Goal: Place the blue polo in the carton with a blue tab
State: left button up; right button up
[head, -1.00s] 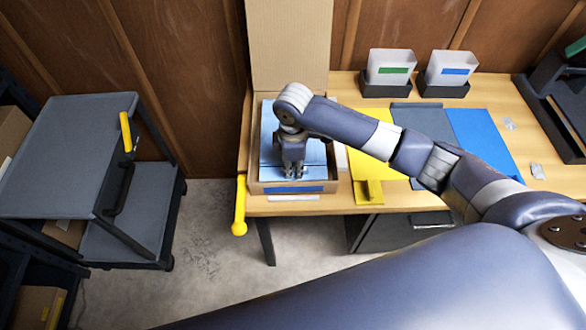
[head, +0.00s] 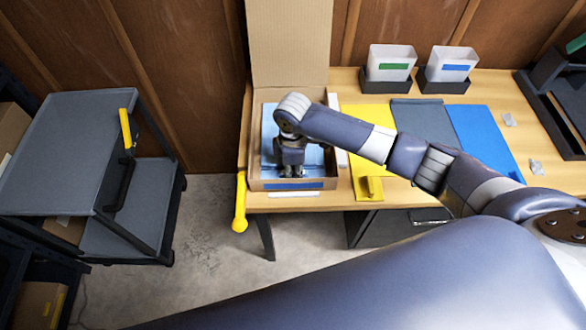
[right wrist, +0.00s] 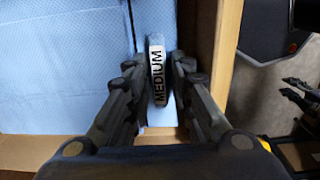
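The blue polo (right wrist: 60,75) is a light blue folded garment with a white band marked MEDIUM. In the head view, the polo (head: 268,130) lies within the walls of the open carton (head: 256,172), which has a blue tab (head: 293,185) on its front. My right gripper (head: 291,172) points down inside this carton, near its front wall. In the right wrist view, the right gripper (right wrist: 158,75) has its fingers close on both sides of the MEDIUM band and appears shut on it. My arm hides part of the polo.
Yellow (head: 370,125), grey (head: 417,115) and blue (head: 484,140) flat pieces lie right of the carton. Two bins with green (head: 390,66) and blue (head: 455,68) labels stand behind them. A grey cart (head: 65,150) stands left, across a floor gap.

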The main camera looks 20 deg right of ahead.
notch_tip(320, 180, up, 12)
jog(key=b, duration=0.1)
jog(key=shift+f, duration=0.1)
dwell(0.5)
